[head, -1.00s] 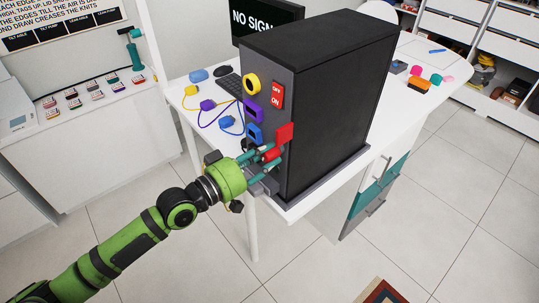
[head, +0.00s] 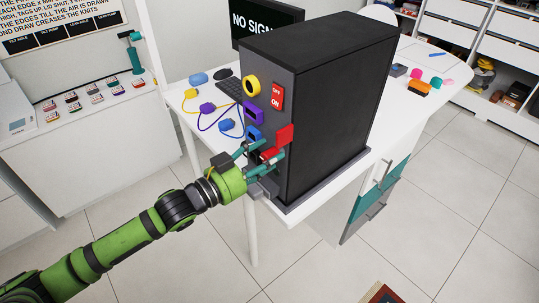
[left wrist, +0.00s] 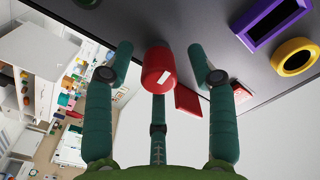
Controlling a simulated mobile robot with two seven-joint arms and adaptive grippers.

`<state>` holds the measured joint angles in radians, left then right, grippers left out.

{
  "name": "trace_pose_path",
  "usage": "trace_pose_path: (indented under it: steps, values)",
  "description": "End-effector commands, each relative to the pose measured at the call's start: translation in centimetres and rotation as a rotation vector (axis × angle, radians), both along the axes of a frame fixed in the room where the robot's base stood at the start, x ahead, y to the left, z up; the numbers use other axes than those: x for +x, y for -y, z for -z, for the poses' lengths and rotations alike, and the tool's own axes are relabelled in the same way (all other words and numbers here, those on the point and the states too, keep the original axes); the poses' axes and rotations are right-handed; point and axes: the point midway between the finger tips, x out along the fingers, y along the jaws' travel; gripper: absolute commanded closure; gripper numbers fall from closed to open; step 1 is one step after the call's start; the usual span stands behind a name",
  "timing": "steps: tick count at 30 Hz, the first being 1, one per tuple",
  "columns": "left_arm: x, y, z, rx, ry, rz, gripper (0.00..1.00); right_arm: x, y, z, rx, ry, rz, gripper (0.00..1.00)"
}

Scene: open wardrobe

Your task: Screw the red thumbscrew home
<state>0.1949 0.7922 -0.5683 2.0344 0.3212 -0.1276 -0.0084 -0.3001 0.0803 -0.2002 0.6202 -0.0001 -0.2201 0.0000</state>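The red thumbscrew (head: 268,154) sits low on the front face of the black computer case (head: 335,110). In the left wrist view the thumbscrew (left wrist: 158,68) is a red cylinder with a white mark, its far end against the dark panel. My left gripper (head: 264,151) has green-teal fingers spread around the thumbscrew. In the left wrist view, two fingertips of the left gripper (left wrist: 163,68) stand apart from it on either side, and a third finger is below. Whether that third finger touches it cannot be told. My right gripper is out of view.
A red square tab (head: 285,135) juts from the case beside the thumbscrew. Above are a red on/off switch (head: 277,96), a yellow ring (head: 252,85), and purple (head: 253,112) and blue (head: 254,132) sockets. Coloured cables lie left on the white table (head: 184,95).

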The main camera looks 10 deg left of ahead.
Motion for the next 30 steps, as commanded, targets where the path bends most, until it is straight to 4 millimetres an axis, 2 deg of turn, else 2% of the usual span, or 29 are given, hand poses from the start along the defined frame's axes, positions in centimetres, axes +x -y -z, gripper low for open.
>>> trace_pose_path:
  steps: [10, 14, 26, 30]
  values:
    - [0.0, 0.0, 0.1, -0.004, -0.006, 0.000, 0.47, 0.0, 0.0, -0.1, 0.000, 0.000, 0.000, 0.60]
    - [0.0, 0.0, -0.2, -0.064, -0.054, -0.001, 0.47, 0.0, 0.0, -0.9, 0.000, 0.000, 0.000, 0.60]
    - [0.0, 0.0, -0.3, -0.496, -0.395, -0.001, 0.47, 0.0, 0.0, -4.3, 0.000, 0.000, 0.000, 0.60]
    - [0.0, 0.0, -0.2, -0.776, -0.614, 0.000, 0.47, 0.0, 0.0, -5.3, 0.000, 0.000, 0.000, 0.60]
